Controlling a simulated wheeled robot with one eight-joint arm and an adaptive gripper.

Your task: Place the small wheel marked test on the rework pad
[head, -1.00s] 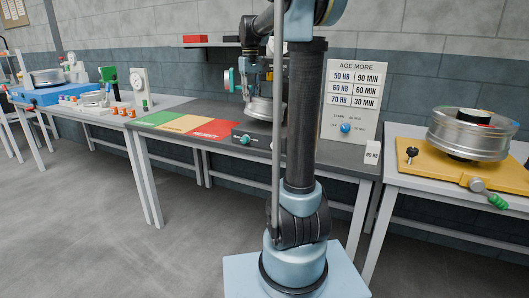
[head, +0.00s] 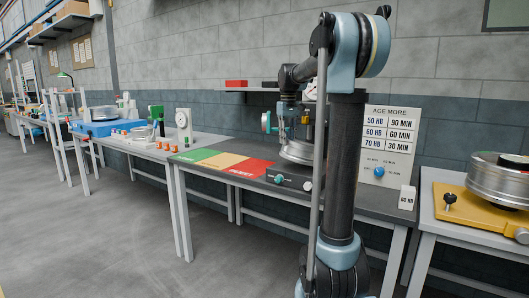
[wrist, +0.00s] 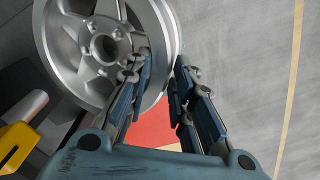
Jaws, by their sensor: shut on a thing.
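A silver spoked wheel (wrist: 105,45) fills the upper left of the wrist view. My gripper (wrist: 168,82) is shut on its rim, with one finger inside over the spokes and one outside. No test mark can be read on it. In the head view a silver wheel (head: 296,153) shows at the back of the grey bench, partly behind my arm, which largely hides the gripper. Three pads lie left of it: green (head: 197,155), yellow (head: 222,161) and red (head: 249,168). Their lettering is too small to read. Part of a red surface (wrist: 150,128) shows below the fingers in the wrist view.
An age chart board (head: 388,145) and a small 80 HB block (head: 407,197) stand to the right. Another wheel (head: 497,180) sits on a yellow fixture (head: 455,212). The floor in front is clear.

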